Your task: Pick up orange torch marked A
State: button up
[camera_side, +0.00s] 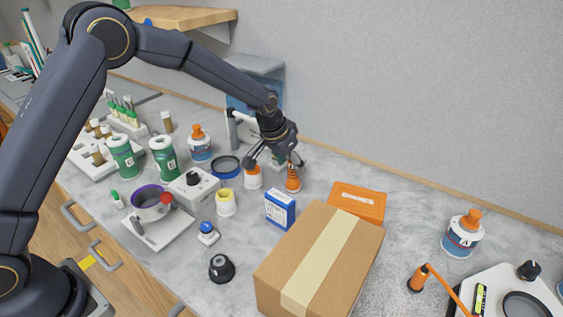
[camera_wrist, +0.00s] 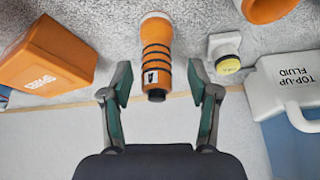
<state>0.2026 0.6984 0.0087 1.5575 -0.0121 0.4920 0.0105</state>
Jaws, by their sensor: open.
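The orange torch (camera_side: 293,183) stands on the counter under my gripper (camera_side: 273,164) in the side view. In the wrist view the torch (camera_wrist: 157,30) shows black rings, a dark end and a small white label whose letter is too small to read. My gripper (camera_wrist: 157,75) is open in the wrist view. Its fingers lie on either side of the torch's dark end, with a gap on both sides. I cannot tell how far the torch's end reaches between the fingers.
An orange box (camera_wrist: 48,62) lies left of the torch in the wrist view; it also shows in the side view (camera_side: 358,203). A yellow-topped button (camera_wrist: 228,64) and white top-up fluid jug (camera_wrist: 285,95) are right. A cardboard box (camera_side: 310,265) stands in front.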

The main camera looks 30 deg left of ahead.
aim_at(293, 184)
jog(key=x, duration=0.3)
jog(key=shift+w+d+f, duration=0.15)
jog(key=shift+d+f, duration=0.1)
jog(key=shift+f, duration=0.1)
grip_shut()
